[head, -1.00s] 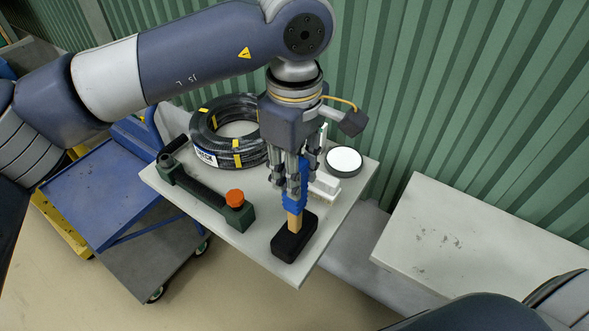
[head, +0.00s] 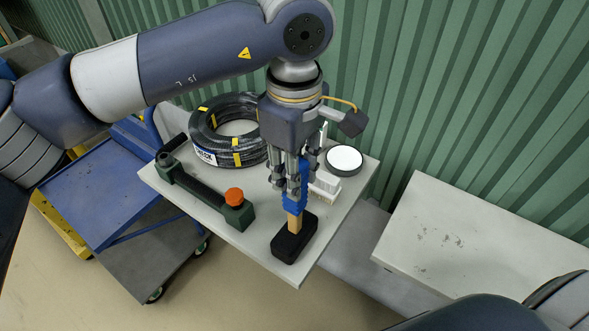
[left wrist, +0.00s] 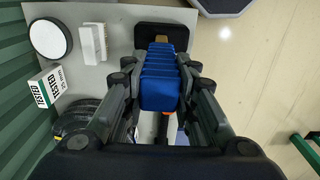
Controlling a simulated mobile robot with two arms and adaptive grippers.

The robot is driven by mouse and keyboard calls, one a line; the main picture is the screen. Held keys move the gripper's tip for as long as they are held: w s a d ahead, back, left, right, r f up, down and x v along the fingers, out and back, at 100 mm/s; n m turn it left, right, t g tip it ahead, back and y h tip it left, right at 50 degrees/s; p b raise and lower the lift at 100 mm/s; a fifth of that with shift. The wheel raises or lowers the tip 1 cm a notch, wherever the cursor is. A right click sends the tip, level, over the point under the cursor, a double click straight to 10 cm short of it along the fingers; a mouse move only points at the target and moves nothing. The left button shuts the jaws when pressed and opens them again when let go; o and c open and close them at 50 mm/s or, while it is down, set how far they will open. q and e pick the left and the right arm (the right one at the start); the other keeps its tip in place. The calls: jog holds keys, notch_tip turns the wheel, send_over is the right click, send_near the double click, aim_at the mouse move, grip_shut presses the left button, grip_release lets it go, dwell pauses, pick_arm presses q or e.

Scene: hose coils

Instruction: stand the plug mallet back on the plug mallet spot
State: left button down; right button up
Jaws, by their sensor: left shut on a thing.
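The plug mallet has a black block head (head: 294,239), a wooden neck and a blue grip (head: 297,196). It is upright, head down, at the near corner of the light grey table (head: 235,238). I cannot tell whether the head rests on the table or is just above it. My left gripper (head: 291,180) points down and is shut on the blue grip. In the left wrist view the blue grip (left wrist: 160,80) lies between the fingers, with the black head (left wrist: 160,34) beyond. No marked mallet spot is clearly visible. My right gripper is out of view.
A black hose coil (head: 226,152), a green tool with an orange knob (head: 210,197), a round white disc with a dark rim (head: 344,160) and a white block (head: 325,183) share the table. A labelled box (left wrist: 46,88) stands behind. A pale bench (head: 470,240) is at right.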

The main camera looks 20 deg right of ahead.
pick_arm(q)
jog(key=c, duration=1.2)
grip_release()
jog(key=shift+r, duration=0.2)
jog(key=shift+s+r+p, duration=0.1)
jog(key=shift+r+p, duration=2.05)
jog(key=shift+r, duration=1.65)
